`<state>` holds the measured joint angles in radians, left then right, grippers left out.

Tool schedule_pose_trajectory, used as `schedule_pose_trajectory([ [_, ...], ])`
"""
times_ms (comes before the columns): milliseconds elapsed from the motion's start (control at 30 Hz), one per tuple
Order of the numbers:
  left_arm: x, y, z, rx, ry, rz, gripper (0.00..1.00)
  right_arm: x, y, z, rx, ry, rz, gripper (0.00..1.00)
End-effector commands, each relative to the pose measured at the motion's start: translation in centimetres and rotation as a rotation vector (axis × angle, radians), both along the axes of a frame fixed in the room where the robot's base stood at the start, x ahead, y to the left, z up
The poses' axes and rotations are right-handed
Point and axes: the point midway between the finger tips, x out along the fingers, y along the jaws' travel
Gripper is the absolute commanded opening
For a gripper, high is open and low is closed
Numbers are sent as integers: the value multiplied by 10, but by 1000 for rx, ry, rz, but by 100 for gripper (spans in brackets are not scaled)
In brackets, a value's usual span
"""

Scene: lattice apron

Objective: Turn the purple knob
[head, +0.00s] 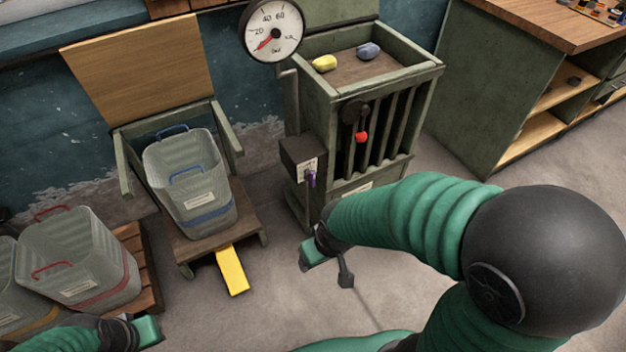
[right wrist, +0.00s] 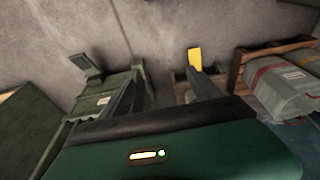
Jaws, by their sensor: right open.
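The purple knob (head: 310,178) sticks out from a dark box (head: 295,152) on the left side of the green slatted cabinet (head: 360,188). My right gripper (head: 306,257) is below the knob in the head view, apart from it. In the right wrist view the right gripper (right wrist: 165,88) has its two fingers spread, with nothing held between them. I cannot make out the knob in that view. My left gripper (head: 150,331) is at the lower left of the head view, away from the knob; its fingers are not clear.
A round gauge (head: 272,31) stands above the cabinet, and a red-tipped lever (head: 361,136) is on its front. A grey bin (head: 188,180) stands on a seat with a yellow pedal (head: 232,271). More bins (head: 78,250) are at left. A workbench (head: 490,105) is at right.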

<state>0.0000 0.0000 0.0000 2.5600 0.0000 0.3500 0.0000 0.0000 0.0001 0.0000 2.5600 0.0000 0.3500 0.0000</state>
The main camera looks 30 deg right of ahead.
Motion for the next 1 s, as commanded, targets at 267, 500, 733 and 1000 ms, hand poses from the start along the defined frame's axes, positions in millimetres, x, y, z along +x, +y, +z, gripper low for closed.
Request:
schedule_pose_trajectory([
  [267,0,0,-5,0,0,0,0,12,-10,-13,-16,-40,2,53],
  [500,0,0,-36,0,0,0,0,92,-77,-85,-101,-404,83,36],
  [733,0,0,-65,0,0,0,0,119,-104,-117,-64,-870,135,36],
  [1000,0,0,-82,0,0,0,0,88,-124,-93,-3,-1295,16,36],
])
